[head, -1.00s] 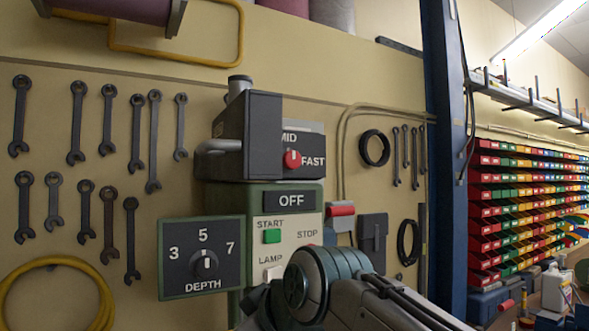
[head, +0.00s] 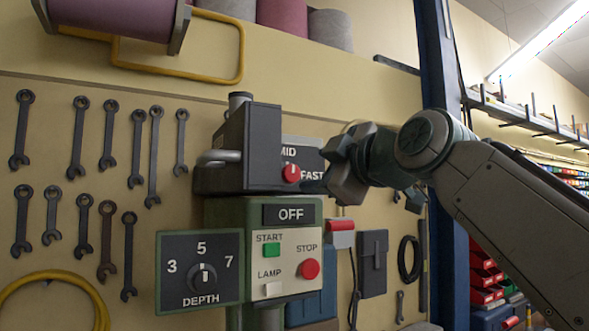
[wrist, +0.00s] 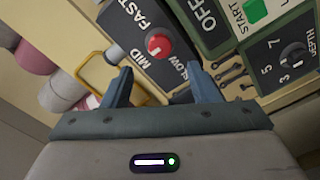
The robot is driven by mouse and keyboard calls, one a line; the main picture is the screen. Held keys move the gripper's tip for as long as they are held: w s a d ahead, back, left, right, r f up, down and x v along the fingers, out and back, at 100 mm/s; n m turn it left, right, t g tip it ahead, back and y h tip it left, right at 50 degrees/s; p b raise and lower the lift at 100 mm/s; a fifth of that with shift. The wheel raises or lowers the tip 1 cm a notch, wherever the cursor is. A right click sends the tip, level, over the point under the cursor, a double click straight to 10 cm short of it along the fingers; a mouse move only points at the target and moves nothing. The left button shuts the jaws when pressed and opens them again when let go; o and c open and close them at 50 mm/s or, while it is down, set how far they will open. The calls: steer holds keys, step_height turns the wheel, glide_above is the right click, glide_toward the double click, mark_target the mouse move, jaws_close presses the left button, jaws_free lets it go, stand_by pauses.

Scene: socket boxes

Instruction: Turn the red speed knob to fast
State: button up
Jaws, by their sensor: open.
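The red speed knob (head: 291,173) is on a dark panel marked MID and FAST, at the top of the machine. In the wrist view the red knob (wrist: 159,45) is on the same panel, with FAST, MID and SLOW around it. Its small white mark appears to point toward MID. My gripper (head: 338,172) is to the right of the knob in the head view, apart from it. In the wrist view my gripper (wrist: 160,68) is open and empty, and the knob shows ahead, between and beyond the fingertips. SLOW is partly hidden by the right finger.
Below the speed panel is a green box (head: 212,222) with an OFF display, green START, red STOP and a LAMP switch. A DEPTH dial panel (head: 201,270) stands to its lower left. A grey handle (head: 218,158) juts out left. Wrenches hang on the wall. A blue post (head: 430,60) stands at right.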

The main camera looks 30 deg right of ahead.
mark_target(293, 174)
steer(key=w+p, duration=0.2)
steer(key=w, duration=0.7)
steer(key=c, duration=1)
